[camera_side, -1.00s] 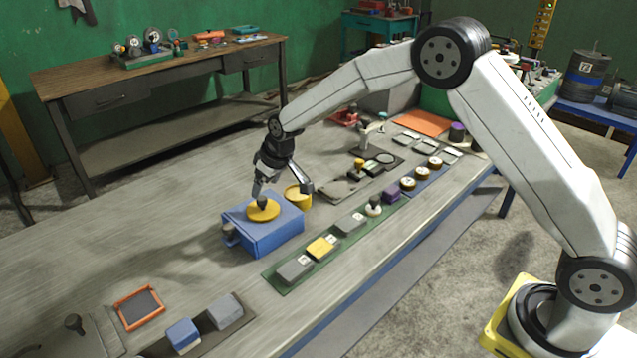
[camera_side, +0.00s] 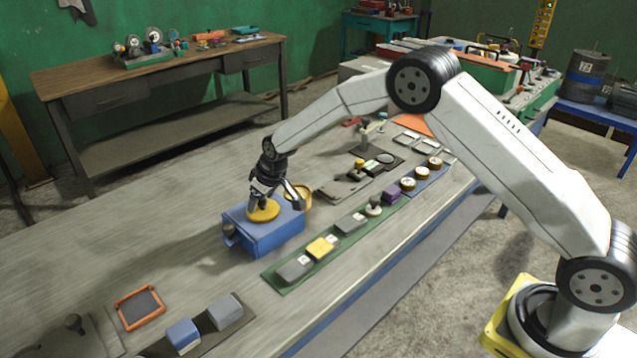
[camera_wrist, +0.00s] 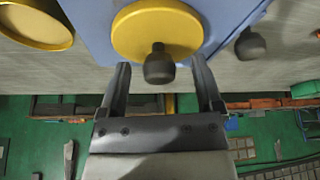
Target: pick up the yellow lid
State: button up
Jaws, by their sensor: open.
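The yellow lid (camera_side: 262,214) is a round disc with a dark knob, lying on top of a blue box (camera_side: 270,240). It also shows in the wrist view (camera_wrist: 150,22), its dark knob (camera_wrist: 159,66) pointing toward my gripper. My gripper (camera_side: 270,203) is low over the lid in the side view and partly hides the knob. In the wrist view my two fingers (camera_wrist: 163,72) are apart, one on each side of the knob, with gaps showing. I cannot see the fingers touching the knob.
A yellow round container (camera_side: 299,196) stands just behind the box. A dark knob (camera_side: 229,229) sticks out at the box's left side. A green strip (camera_side: 275,271) with several blocks lies in front. The bench (camera_side: 120,245) at left is mostly clear.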

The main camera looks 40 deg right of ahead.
dwell(0.5)
grip_shut()
jog(key=shift+r, duration=0.85)
jog(key=s+d+r, duration=0.1)
jog(key=s+r, duration=1)
jog(key=s, duration=0.3)
jog(key=shift+d+r, duration=0.15)
jog(key=shift+d, duration=0.1)
